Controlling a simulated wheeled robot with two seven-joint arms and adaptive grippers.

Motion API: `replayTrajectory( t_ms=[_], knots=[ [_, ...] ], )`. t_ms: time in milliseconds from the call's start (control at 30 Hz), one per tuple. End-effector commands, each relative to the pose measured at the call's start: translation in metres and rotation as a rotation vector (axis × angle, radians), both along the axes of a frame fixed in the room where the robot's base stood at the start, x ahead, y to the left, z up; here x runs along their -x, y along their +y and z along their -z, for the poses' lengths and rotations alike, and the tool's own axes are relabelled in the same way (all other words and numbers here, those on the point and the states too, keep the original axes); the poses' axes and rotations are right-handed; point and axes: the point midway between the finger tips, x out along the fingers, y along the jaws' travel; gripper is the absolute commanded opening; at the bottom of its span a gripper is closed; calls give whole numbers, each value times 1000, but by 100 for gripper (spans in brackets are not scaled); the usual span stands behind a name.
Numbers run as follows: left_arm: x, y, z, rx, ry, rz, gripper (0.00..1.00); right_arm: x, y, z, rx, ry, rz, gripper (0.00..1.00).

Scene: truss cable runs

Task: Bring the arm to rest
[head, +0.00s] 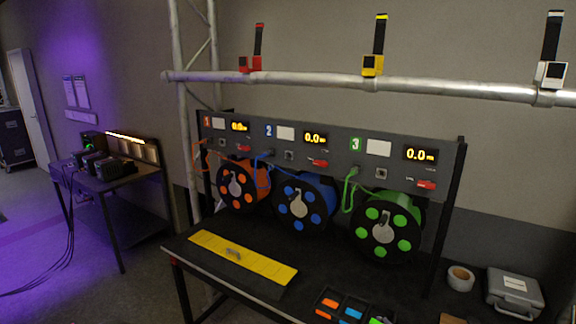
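Neither of my grippers nor my arms shows in the head view. The black workbench (230,232) carries a panel (340,142) with three numbered stations, each display reading 0.0 m. Below it hang an orange cable reel (237,187), a blue cable reel (298,206) and a green cable reel (382,229). A cable of each reel's colour runs up to the panel. A truss bar (310,80) crosses above, with a red clamp strap (251,63), a yellow clamp strap (373,65) and a white clamp strap (549,75) on it.
A yellow strip (270,266) with a small grey item lies on the bench front. A tray (326,303) of coloured pieces, a tape roll (460,274) and a grey case (513,292) are to the right. A side table (122,184) with equipment stands left; floor between is clear.

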Motion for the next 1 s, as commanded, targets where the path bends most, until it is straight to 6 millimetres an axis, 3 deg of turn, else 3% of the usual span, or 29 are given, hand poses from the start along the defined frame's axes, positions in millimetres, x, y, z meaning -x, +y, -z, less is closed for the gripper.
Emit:
replayTrajectory(
  t_ms=[33,200,367,500,600,733,833,1000],
  knots=[
    [0,0,0,0,0,0,40,14,17,32,-70,73,19,52],
    [0,0,0,0,0,0,40,69,66,115,-287,305,129,52],
    [0,0,0,0,0,0,40,139,111,180,-454,543,270,52],
    [0,0,0,0,0,0,40,208,144,223,-561,751,420,52],
    [0,0,0,0,0,0,40,252,161,241,-607,873,521,52],
    [0,0,0,0,0,0,40,293,175,253,-637,979,622,52],
    [0,0,0,0,0,0,40,308,179,257,-645,1017,662,52],
    [0,0,0,0,0,0,40,313,181,258,-649,1031,679,52]
  ],
)
